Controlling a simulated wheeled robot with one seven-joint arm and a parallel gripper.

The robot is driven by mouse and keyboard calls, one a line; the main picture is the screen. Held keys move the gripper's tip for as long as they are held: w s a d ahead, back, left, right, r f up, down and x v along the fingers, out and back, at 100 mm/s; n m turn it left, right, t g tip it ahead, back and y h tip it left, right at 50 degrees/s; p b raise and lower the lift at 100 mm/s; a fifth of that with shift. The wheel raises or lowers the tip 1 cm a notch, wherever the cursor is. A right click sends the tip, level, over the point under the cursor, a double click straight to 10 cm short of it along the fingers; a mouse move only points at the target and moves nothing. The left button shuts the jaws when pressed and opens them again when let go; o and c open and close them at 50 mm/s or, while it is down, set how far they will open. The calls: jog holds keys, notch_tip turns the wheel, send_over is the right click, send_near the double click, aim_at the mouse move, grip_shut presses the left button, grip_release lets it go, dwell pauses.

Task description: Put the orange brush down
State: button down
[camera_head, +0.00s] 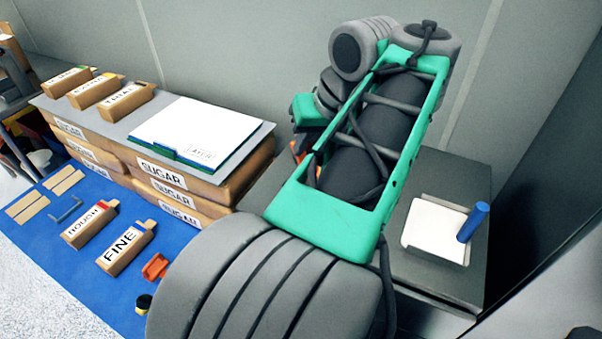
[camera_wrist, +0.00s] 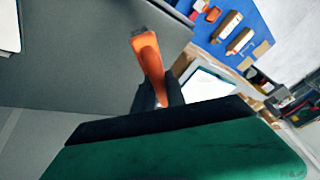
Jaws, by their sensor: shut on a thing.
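The orange brush (camera_wrist: 149,58) is held in my gripper (camera_wrist: 158,95), which is shut on its handle. In the wrist view its dark tip points away from my gripper, over a dark grey surface (camera_wrist: 70,40). A gap between the brush and this surface cannot be judged. In the head view my arm hides most of the brush, and only a small orange part (camera_head: 300,149) shows beside the green wrist.
A dark bench (camera_head: 440,175) on the right bears a white square plate (camera_head: 430,224) and a blue cylinder (camera_head: 473,222). Sugar boxes (camera_head: 162,174) carry a white board (camera_head: 195,128) on the left. A blue mat (camera_head: 75,265) holds labelled packages (camera_head: 127,247) and a small orange object (camera_head: 156,267).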

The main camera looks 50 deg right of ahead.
jog(key=shift+w+d+f+b, duration=0.65)
jog(key=shift+w+d+f, duration=0.9)
jog(key=shift+f, duration=0.55)
jog(key=shift+w+d+f+b, duration=0.65)
jog(key=shift+w+d+f, duration=0.75)
jog(key=shift+w+f, duration=0.5)
jog(key=shift+w+d+f+b, duration=0.65)
jog(key=shift+w+d+f, duration=0.8)
jog(key=shift+f, duration=0.8)
jog(key=shift+s+f, duration=0.1)
jog(key=shift+f, duration=0.1)
jog(key=c, duration=1.4)
grip_release()
jog(key=shift+o, duration=0.2)
